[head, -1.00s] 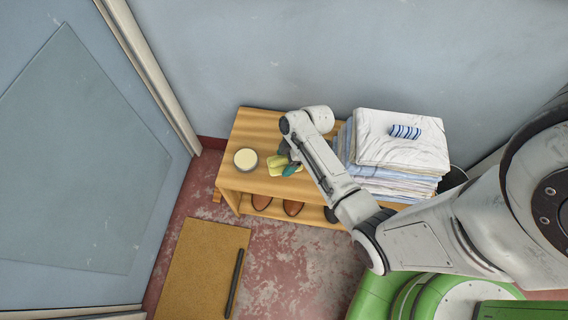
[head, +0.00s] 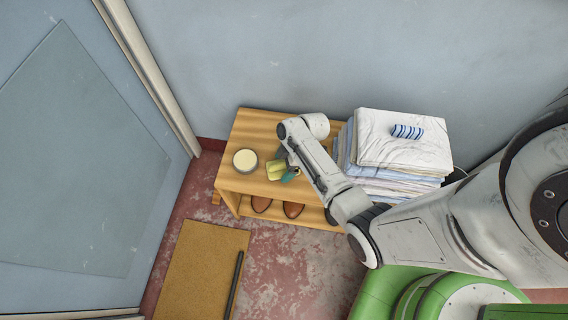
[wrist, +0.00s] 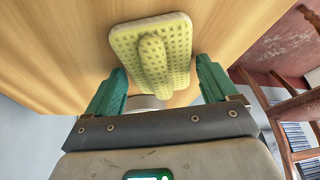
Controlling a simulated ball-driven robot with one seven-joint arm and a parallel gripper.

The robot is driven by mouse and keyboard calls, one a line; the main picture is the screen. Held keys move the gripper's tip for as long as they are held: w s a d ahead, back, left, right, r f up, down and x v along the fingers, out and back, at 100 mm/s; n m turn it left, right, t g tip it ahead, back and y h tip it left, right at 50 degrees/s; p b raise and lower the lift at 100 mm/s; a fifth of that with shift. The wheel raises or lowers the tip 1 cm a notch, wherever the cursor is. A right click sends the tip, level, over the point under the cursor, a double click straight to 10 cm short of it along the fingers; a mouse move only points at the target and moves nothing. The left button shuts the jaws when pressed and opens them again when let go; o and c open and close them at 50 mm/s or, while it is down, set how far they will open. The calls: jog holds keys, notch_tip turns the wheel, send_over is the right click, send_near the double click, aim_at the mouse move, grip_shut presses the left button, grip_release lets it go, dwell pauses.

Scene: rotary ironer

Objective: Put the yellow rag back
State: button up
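The yellow rag (head: 276,171) is at the wooden bench, between a round tin and my gripper. In the wrist view the rag (wrist: 175,48) is a dimpled yellow piece with a raised fold down its middle. My gripper (wrist: 162,65) has its two green fingers wide apart, one on each side of the rag's lower part, with gaps beside the fold. In the head view my gripper (head: 287,165) is low over the bench, partly hidden by my arm. I cannot tell whether the rag lies flat on the wood or is tilted up.
The round tin (head: 245,160) with a pale top stands left of the rag. A stack of folded linen (head: 398,150) with a blue-striped roll (head: 407,132) stands right of my arm. Brown shoes (head: 293,210) sit under the bench (head: 250,125). Wall behind.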

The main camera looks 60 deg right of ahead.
jog(key=shift+o, duration=0.9)
jog(key=shift+r, duration=0.2)
jog(key=p+v, duration=0.3)
jog(key=v, duration=0.8)
jog(key=s+a+r+m+g+h, duration=0.1)
jog(key=s+a+r+m, duration=0.3)
jog(key=a, duration=0.3)
jog(key=s+a+r+m+g+h, duration=0.1)
jog(key=s+a+r+m+h, duration=0.1)
jog(key=s+a+r+m, duration=0.2)
jog(key=shift+s+a+r+m, duration=0.4)
jog(key=shift+s+a+r, duration=0.8)
jog(key=shift+a, duration=0.5)
jog(key=shift+s+f, duration=0.1)
